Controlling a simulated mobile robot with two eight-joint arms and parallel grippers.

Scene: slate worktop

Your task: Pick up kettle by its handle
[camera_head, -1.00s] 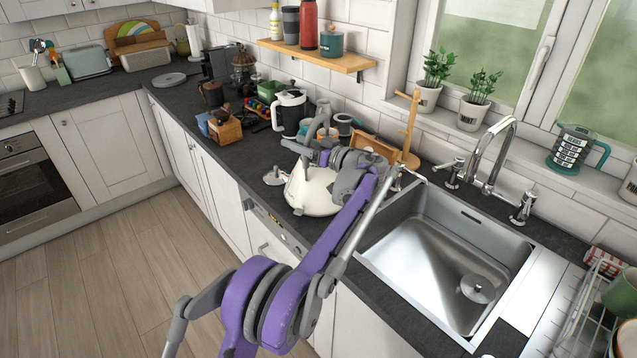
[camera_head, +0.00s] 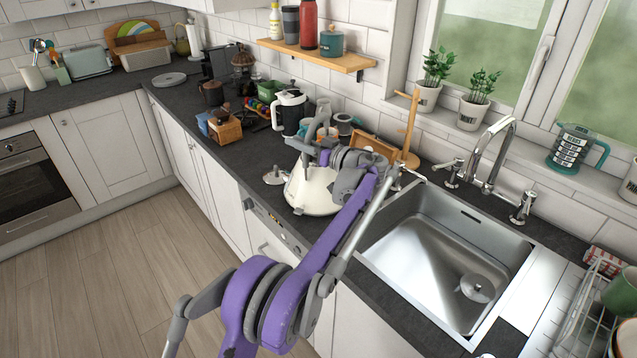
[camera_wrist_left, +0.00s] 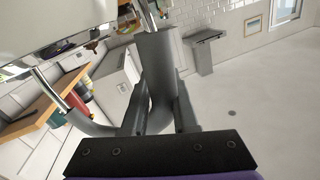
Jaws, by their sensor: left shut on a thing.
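The cream kettle (camera_head: 312,193) stands on the dark worktop, left of the sink. My left arm reaches over it and hides part of its top and right side. My left gripper (camera_head: 318,150) is at the top of the kettle, at its handle. In the left wrist view the fingers of my left gripper (camera_wrist_left: 159,108) are shut on the grey kettle handle (camera_wrist_left: 157,60), one finger on each side. The shiny kettle body (camera_wrist_left: 45,25) fills the upper left corner there. I cannot tell any gap under the kettle. My right gripper is not in view.
The steel sink (camera_head: 440,255) and tap (camera_head: 492,155) are right of the kettle. A wooden mug tree (camera_head: 410,130) and a white cafetiere (camera_head: 290,112) stand behind it. A wooden shelf (camera_head: 320,57) hangs above. A small round metal item (camera_head: 275,176) lies left of the kettle.

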